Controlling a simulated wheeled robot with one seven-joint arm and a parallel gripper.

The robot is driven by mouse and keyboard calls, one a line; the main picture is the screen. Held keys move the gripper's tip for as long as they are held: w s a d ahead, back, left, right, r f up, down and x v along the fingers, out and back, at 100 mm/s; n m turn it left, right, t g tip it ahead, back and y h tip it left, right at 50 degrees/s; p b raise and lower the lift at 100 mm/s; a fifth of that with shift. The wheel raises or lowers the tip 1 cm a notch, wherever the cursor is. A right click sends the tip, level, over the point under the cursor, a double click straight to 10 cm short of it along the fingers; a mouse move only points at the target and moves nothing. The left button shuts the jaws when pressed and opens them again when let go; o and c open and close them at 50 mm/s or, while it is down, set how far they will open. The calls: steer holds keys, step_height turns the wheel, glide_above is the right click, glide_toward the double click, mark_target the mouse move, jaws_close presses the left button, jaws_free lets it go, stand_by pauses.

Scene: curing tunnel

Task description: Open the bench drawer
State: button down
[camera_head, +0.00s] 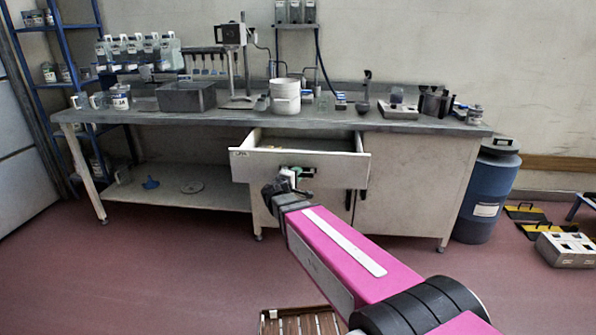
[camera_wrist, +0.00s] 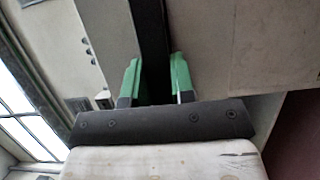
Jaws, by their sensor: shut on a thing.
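My gripper (camera_head: 300,174) is at the middle of the drawer front. In the wrist view, its two green fingers (camera_wrist: 155,83) stand on either side of a dark bar, which looks like the drawer handle (camera_wrist: 153,40). The gripper is shut on it. In the head view, the gripper and wrist hide most of the handle.
The bench (camera_head: 225,117) carries a grey bin (camera_head: 187,98), a white bucket (camera_head: 285,97), bottles and small equipment. A blue drum (camera_head: 487,195) stands at its right end. A slatted wooden item (camera_head: 300,322) lies low in front. The red floor before the bench is mostly clear.

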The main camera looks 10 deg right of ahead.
steer(key=shift+s+a, duration=0.2)
steer(key=shift+s, duration=0.55)
steer(key=shift+s+a, duration=0.15)
steer(key=shift+s, duration=0.55)
steer(key=c, duration=1)
jaws_free()
steer(key=shift+o, duration=0.2)
steer(key=v, duration=1)
steer(key=shift+s+a, duration=0.25)
steer(key=shift+s, duration=0.05)
